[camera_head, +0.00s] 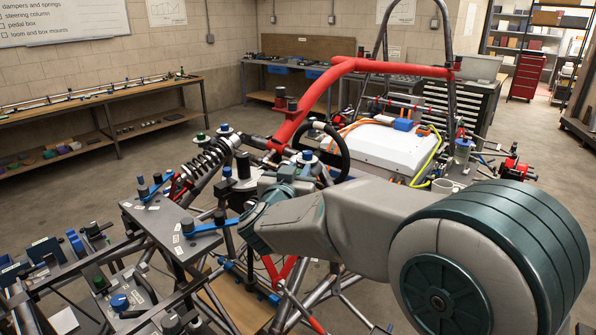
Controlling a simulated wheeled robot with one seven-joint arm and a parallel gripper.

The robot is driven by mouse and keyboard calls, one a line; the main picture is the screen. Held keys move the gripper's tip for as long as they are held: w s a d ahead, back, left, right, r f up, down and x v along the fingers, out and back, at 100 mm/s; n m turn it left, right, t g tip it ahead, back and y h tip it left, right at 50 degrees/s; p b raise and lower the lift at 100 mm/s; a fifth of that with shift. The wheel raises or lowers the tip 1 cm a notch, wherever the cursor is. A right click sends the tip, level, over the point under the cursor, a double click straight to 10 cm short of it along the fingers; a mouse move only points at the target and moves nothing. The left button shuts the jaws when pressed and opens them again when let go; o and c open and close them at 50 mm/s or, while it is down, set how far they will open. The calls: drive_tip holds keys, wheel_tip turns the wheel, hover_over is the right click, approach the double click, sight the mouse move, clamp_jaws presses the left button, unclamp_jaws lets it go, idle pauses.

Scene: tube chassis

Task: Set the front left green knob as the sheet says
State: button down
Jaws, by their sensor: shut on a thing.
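A small green-topped knob (201,136) stands clear near the upper end of a black coil-spring damper (207,160), left of centre. A blue-topped knob (224,128) is just right of it. My arm reaches in from the right. My gripper (236,192) seems to be the dark part beyond my wrist, lower than the green knob and apart from it. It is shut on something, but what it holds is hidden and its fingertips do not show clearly. A white sheet (63,321) lies at the lower left; I cannot read it.
Red and grey chassis tubes (305,100) rise around my wrist, with a black steering wheel (335,150) behind. A grey plate (150,218) with blue levers is at the left. A white box (375,143) sits farther back. The floor (150,150) beyond is free.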

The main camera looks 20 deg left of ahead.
drive_tip(key=c, duration=1.3)
unclamp_jaws()
drive_tip(key=shift+o, duration=0.2)
drive_tip(key=s+b, duration=0.2)
drive_tip(key=s, duration=1.2)
drive_tip(key=shift+b, duration=0.4)
drive_tip(key=shift+w+d, duration=0.1)
drive_tip(key=shift+d, duration=0.05)
